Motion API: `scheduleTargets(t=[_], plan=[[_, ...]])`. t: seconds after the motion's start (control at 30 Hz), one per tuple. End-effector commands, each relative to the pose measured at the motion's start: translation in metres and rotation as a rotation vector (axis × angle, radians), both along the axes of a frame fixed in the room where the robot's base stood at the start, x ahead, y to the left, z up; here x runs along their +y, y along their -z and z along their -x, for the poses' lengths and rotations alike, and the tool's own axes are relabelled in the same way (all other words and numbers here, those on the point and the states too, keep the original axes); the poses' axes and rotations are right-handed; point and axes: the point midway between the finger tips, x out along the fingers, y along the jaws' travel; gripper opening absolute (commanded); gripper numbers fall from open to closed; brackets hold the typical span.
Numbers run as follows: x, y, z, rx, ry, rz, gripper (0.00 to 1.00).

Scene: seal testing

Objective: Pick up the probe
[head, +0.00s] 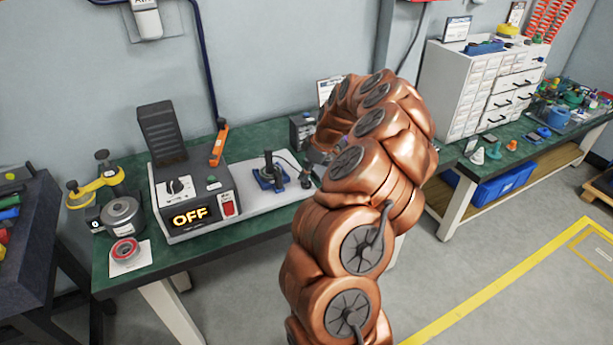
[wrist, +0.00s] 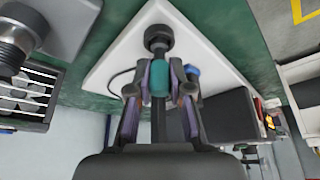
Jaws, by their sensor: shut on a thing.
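The probe (wrist: 158,80) shows in the wrist view as a dark rod with a teal band and a round black end. My gripper (wrist: 160,88) is shut on it, with one finger on each side of the teal band. The black end lies over the white base plate (wrist: 118,58); I cannot tell whether it touches the plate. In the head view my copper arm hides most of the gripper and the probe. The tester (head: 192,200) with its orange OFF display stands on the green bench.
A blue fixture with a black upright (head: 270,175) stands on the plate beside the tester. A yellow clamp (head: 95,187), a grey round weight (head: 122,215) and a red tape roll (head: 125,251) lie at the bench's left. A white drawer cabinet (head: 480,90) stands at the right.

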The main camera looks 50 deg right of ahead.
Motion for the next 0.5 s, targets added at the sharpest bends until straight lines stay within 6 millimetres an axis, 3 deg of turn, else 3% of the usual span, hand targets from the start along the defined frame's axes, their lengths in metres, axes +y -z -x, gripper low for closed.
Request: scheduleTargets(t=[0.3, 0.5], plan=[[0.0, -0.026, 0.0, -0.004, 0.001, 0.0, 0.0], [0.005, -0.026, 0.011, -0.002, 0.001, 0.0, 0.0]])
